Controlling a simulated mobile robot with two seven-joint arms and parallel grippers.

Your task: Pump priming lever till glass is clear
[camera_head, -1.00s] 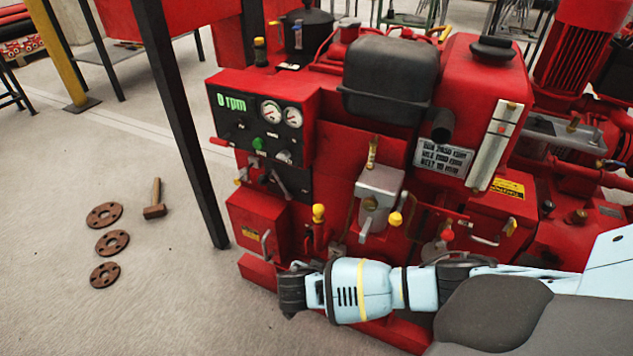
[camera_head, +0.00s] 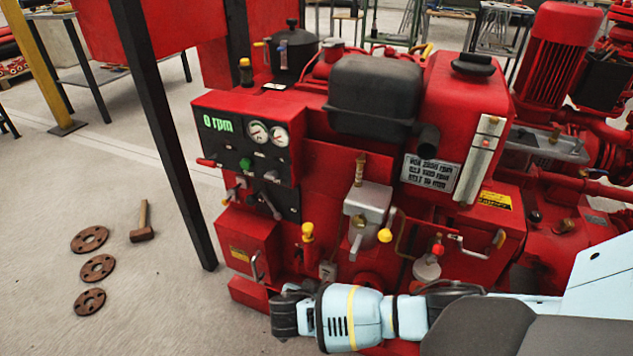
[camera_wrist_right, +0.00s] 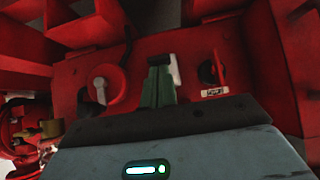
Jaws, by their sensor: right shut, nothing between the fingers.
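The red pump engine (camera_head: 330,170) fills the middle of the head view. A lever with a yellow knob (camera_head: 307,231) stands on its lower front. A grey metal box with a crank and yellow knob (camera_head: 385,236) is to its right. A small glass bowl (camera_head: 427,267) under a red knob hangs further right; its clarity is too small to judge. I cannot tell which lever is the priming lever. My right arm comes in low from the right, below these parts. In the right wrist view, my right gripper (camera_wrist_right: 158,84) is shut and empty, before a red panel. My left gripper is out of view.
The control panel (camera_head: 245,135) reads 0 rpm. A black post (camera_head: 165,140) stands left of the engine. A hammer (camera_head: 142,222) and rusty flanges (camera_head: 97,267) lie on the floor at left. A round-knobbed part (camera_wrist_right: 101,88) shows in the right wrist view.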

